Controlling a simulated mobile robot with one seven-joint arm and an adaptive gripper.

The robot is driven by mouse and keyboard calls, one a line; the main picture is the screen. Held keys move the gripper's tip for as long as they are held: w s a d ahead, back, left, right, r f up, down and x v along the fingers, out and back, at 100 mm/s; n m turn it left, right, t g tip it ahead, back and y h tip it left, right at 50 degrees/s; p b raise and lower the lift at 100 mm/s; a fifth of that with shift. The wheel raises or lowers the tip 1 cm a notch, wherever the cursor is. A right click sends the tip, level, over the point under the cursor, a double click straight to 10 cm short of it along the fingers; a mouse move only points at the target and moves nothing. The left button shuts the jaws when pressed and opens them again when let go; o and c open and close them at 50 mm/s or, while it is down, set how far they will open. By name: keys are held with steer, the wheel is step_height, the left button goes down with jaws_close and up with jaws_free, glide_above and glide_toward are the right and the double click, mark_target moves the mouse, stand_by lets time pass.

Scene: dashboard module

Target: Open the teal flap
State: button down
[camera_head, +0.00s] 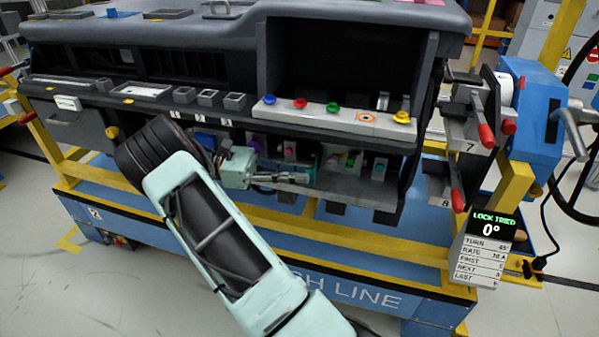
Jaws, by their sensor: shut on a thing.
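The teal flap seems to be the small teal upright piece (313,160) in the lower open bay of the dashboard module, just right of my gripper's tip. My gripper (296,178) reaches in from the left, pointing right, with its fingers close together at the teal piece's lower left. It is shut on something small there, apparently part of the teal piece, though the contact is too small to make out. My pale arm crosses the front of the module and hides part of the bay's left side.
A ledge with several coloured knobs (333,117) overhangs the bay. A grey shelf (355,188) lies below. Red-handled levers (485,133) stand at the right. A sign (485,240) reads "LOCK TRIED 0°" and "TURN 45°". A yellow and blue frame (370,258) runs beneath.

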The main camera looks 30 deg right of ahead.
stand_by(0.4)
steer(key=c, duration=1.9)
jaws_free()
steer(key=shift+c, duration=0.2)
steer(key=shift+s, duration=0.1)
